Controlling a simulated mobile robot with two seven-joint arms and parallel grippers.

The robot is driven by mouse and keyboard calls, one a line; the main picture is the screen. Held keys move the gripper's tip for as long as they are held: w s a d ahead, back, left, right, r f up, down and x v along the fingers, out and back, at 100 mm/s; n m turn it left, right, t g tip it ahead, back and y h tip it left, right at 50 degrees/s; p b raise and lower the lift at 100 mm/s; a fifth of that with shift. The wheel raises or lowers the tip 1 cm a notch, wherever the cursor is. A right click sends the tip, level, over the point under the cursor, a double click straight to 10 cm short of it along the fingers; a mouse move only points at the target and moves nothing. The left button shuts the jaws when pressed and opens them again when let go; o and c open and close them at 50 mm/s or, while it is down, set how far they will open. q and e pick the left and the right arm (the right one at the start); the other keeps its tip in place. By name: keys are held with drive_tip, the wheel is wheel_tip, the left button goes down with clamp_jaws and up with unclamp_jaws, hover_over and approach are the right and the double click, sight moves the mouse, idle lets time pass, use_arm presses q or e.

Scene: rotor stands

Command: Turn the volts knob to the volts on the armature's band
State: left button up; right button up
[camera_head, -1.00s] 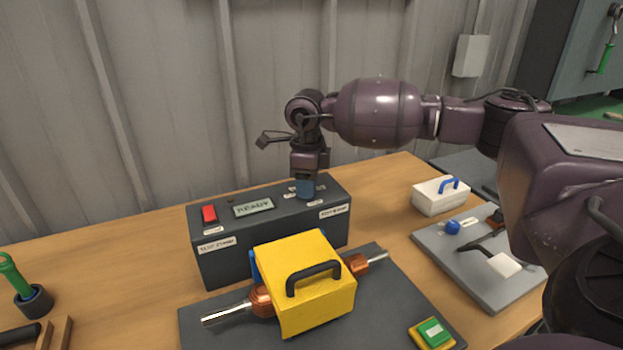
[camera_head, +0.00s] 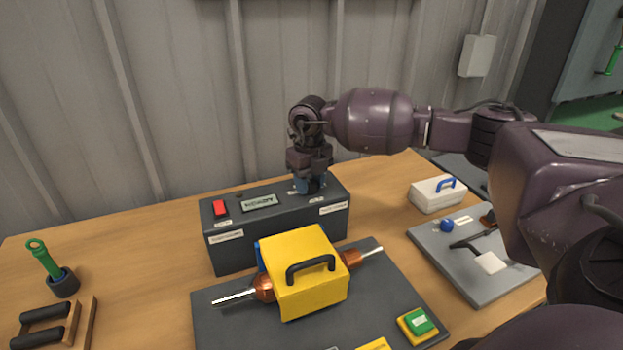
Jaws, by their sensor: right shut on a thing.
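The dark tester box (camera_head: 284,235) stands at the back of the table with a red switch (camera_head: 220,208) and a small display (camera_head: 259,202) on its top. My right gripper (camera_head: 310,184) points down onto the right part of the box top and is shut on the blue volts knob (camera_head: 303,185), which it mostly hides. The knob's setting cannot be read. The armature (camera_head: 263,289) lies on a dark plate in front, its copper ends and steel shaft showing on both sides of a yellow cover. The cover hides its middle, and no band marking is readable. My left gripper is not in view.
The yellow cover (camera_head: 322,285) with a black handle sits close in front of the box. A green button (camera_head: 419,321) is at the plate's front right. A white block (camera_head: 437,195) and a grey lever board (camera_head: 470,262) are at right. A green-handled tool (camera_head: 44,257) stands at left.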

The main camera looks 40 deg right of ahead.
sight(310, 182)
drive_tip(key=shift+w+r+m, duration=0.1)
drive_tip(key=shift+m, duration=0.2)
drive_tip(key=o, duration=0.9)
wheel_tip(310, 182, up, 11)
drive_tip(key=shift+f+p, duration=0.15)
drive_tip(key=shift+p, duration=0.25)
idle(0.5)
